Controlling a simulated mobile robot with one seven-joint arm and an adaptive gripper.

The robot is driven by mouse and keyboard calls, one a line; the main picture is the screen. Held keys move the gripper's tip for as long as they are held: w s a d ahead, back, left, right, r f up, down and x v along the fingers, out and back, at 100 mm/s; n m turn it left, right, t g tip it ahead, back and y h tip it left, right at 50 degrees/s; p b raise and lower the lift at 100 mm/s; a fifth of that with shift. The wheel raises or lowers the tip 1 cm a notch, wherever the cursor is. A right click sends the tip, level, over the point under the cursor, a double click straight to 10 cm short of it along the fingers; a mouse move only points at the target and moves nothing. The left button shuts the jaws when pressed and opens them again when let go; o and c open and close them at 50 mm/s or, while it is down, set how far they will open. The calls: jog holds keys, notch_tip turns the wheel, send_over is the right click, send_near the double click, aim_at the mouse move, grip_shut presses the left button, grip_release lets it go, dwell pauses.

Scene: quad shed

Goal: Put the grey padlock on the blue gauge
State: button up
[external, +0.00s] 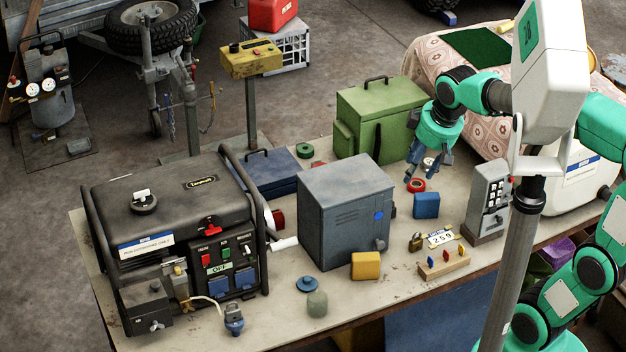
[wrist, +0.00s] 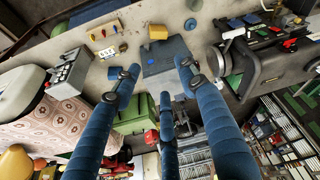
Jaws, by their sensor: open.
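A small padlock (external: 416,243) stands on the workbench beside a number plate; its body looks dark and brassy rather than clearly grey. A small blue gauge-like piece (external: 233,319) with a grey top lies at the front left of the bench, by the generator; I cannot make out its face. My gripper (external: 428,167) is open and empty above the back right of the bench, near a red ring (external: 415,185). In the wrist view its spread fingers (wrist: 152,84) hold nothing. It is apart from both the padlock and the blue piece.
A grey metal cabinet (external: 345,215) stands mid-bench, between my gripper and the generator (external: 180,230). A blue block (external: 426,205), a yellow block (external: 366,266), a wooden rack (external: 443,263) and a switch box (external: 489,200) stand around the padlock. A blue disc (external: 307,284) and grey-green cylinder (external: 317,304) are near the front.

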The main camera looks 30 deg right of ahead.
jog(key=s+d+f+m+t, duration=0.1)
jog(key=s+d+m, duration=0.4)
jog(key=s+d, duration=0.5)
jog(key=s, duration=0.3)
jog(key=shift+s+f+t+h, duration=0.25)
jog(key=shift+t+h, duration=0.15)
